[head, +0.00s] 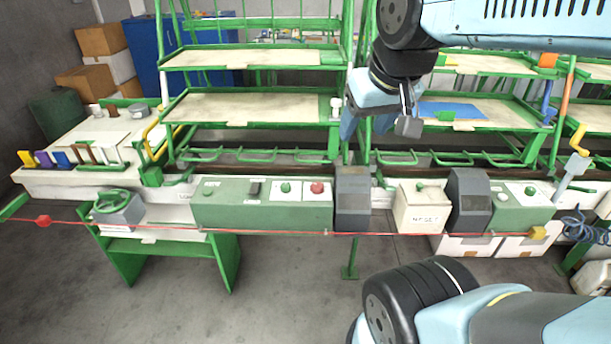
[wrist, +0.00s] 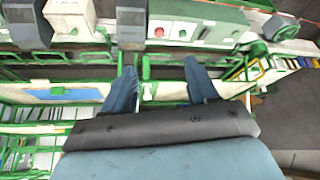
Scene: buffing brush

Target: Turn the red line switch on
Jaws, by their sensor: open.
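A thin red line (head: 280,233) runs along the front of the long bench. A red block (head: 43,221) sits on it at the left and a yellow block (head: 538,233) at the right. I cannot tell for certain which part is its switch. The green control panel (head: 225,213) behind the line carries a black switch (head: 253,188), a green button (head: 286,188) and a red button (head: 317,188). My gripper (head: 380,120) is open and empty, above and behind the bench. In the wrist view its two blue fingers (wrist: 161,85) are spread, apart from the panel (wrist: 205,30).
Dark brush housings (head: 353,200) (head: 468,200) stand beside a white box (head: 420,212). A grey box with a green handwheel (head: 118,212) is at the left end. Green-framed shelves (head: 250,108) rise behind. The floor in front is clear at left.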

